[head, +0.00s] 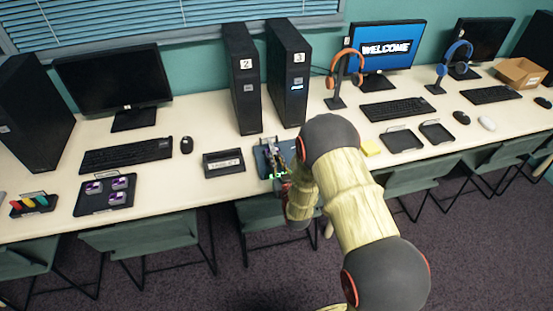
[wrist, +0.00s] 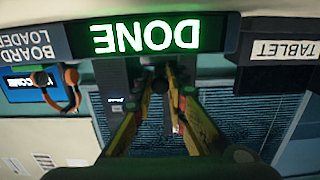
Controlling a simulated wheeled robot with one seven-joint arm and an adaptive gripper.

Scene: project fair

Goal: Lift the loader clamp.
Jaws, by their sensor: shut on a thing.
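The board loader (head: 262,160) sits on the long table in front of tower 3, with a small green light at its front edge. In the wrist view, a lit green DONE display (wrist: 146,36) appears upside down above my fingers. My gripper (wrist: 159,75) is shut on the loader clamp, whose dark handle (wrist: 159,87) shows between the fingertips. In the head view my own arm covers much of the gripper and the right side of the loader. How far the clamp is raised cannot be told.
A labelled black tray (head: 224,164) lies left of the loader. Towers 2 (head: 243,80) and 3 (head: 288,75) stand close behind. Chairs stand below the table's front edge.

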